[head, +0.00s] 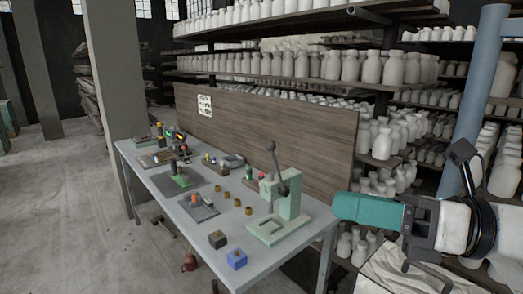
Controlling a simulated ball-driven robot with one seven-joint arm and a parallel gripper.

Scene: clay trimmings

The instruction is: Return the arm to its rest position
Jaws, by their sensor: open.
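My arm comes in from the right edge, with a white link and black cables. My gripper (352,209) points left with its teal fingers just off the right end of the workbench (265,270), about level with the green press. The jaws are open, though from this side the fingers overlap and the gap between them is hidden. I see nothing held in them.
On the bench stand a pale green lever press (290,197), a blue block (236,259), a dark block (217,239) and several small brown pieces. A wooden board (290,125) backs it. Shelves of white bottles (370,68) and a blue post (474,90) rise behind.

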